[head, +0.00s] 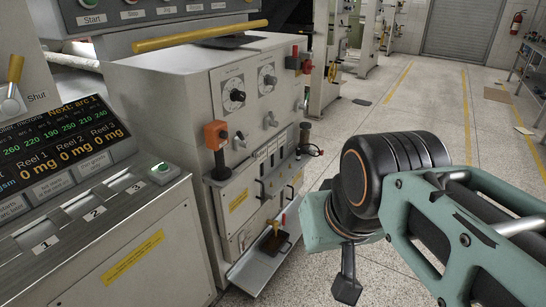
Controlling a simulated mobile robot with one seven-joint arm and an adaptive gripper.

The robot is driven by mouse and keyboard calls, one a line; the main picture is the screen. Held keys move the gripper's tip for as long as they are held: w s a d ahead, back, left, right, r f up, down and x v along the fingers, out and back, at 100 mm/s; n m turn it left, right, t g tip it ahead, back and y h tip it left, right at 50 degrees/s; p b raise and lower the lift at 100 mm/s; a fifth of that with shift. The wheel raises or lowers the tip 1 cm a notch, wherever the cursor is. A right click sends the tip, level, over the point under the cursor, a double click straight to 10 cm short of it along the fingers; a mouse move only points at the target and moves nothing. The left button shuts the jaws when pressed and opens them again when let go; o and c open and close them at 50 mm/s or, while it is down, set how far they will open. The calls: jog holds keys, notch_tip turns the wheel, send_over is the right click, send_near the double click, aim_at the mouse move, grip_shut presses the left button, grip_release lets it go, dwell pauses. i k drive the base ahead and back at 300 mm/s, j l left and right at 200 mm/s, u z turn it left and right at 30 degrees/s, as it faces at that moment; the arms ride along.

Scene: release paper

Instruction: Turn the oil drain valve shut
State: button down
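No part in the head view carries a readable oil drain valve label. A small orange-yellow handle (275,229) stands low at the front of the large grey machine (150,78), over a dark box in a metal tray (253,272). A thin red-tipped handle (284,219) is beside it. These are small, and I cannot tell which is the valve or how it is set. My gripper (346,288) shows only as a dark part below my arm's wrist, to the right of the tray and apart from it. Its fingers are not clear.
A yellow lever (14,70) near a "Shut" label is at the far left, above a control panel (62,150). An orange box (215,134) and black knobs project from the machine's face. Clear floor (395,100) lies to the right, behind my arm.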

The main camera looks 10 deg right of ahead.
aim_at(281, 227)
jog(key=j+z, duration=0.4)
jog(key=l+u, duration=0.25)
jog(key=l, duration=0.35)
jog(key=l+u, duration=0.25)
jog(key=l, duration=0.35)
jog(key=i+l+z, duration=0.1)
jog(key=i, duration=0.25)
jog(key=i+l, duration=0.25)
jog(key=i+z, duration=0.05)
jog(key=i, duration=0.05)
